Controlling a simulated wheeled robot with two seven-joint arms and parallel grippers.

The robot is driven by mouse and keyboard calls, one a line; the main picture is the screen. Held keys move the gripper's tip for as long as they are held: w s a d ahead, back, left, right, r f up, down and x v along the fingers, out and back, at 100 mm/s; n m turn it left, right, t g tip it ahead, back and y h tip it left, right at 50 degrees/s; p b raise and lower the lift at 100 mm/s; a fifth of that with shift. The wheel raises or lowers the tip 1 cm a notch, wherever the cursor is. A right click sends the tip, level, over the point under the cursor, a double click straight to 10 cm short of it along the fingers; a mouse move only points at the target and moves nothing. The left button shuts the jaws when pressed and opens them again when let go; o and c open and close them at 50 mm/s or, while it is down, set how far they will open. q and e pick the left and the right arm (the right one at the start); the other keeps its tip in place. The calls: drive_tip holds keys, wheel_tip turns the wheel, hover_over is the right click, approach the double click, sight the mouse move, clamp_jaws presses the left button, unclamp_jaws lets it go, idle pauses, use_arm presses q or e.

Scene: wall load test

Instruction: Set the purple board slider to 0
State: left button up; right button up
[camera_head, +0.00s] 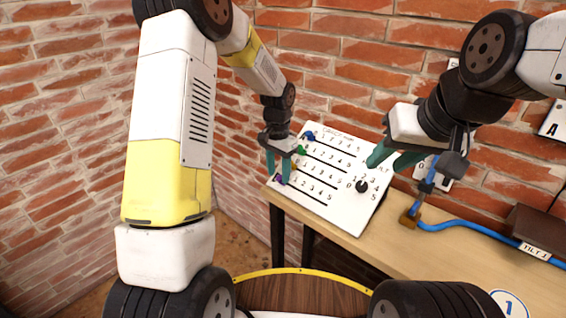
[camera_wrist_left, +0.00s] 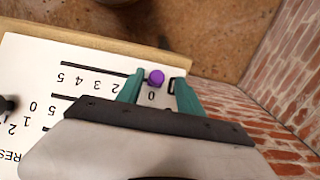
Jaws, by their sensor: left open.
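The white board (camera_head: 345,225) stands tilted on the table, with several numbered slider rows and a black dial (camera_head: 362,186). The purple slider knob (camera_head: 281,180) is at the left end of the lowest row. In the left wrist view the purple knob (camera_wrist_left: 156,77) sits beside the printed 0. My left gripper (camera_head: 279,168) is open, with its green fingers on either side of the knob; the knob looks nearer one finger. Contact cannot be made out. My right gripper (camera_head: 392,158) appears open and empty, above the board's right side near the dial.
Blue, green and orange knobs sit on the rows above; the blue knob (camera_head: 309,135) is at the top. A blue cable (camera_head: 465,226) runs along the wooden table (camera_head: 390,250) to the right. Brick walls stand behind and to the left.

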sight(278, 177)
use_arm(q)
wheel_tip(278, 177, up, 7)
drive_tip(key=shift+r, duration=0.1)
idle(0.4)
drive_tip(key=s+a+r+n+t+h, duration=0.1)
drive_tip(key=s+a+r+n+t, duration=0.25)
drive_tip(key=s+r, duration=0.8)
drive_tip(key=s+a+r+n+t, duration=0.1)
drive_tip(key=s+r, duration=0.1)
drive_tip(key=s, duration=0.5)
drive_tip(key=s+a+r+n+t+h, duration=0.1)
drive_tip(key=s+r+n, duration=0.1)
drive_tip(key=s, duration=0.5)
drive_tip(key=shift+a+t, duration=0.25)
drive_tip(key=shift+t, duration=0.1)
idle(2.1)
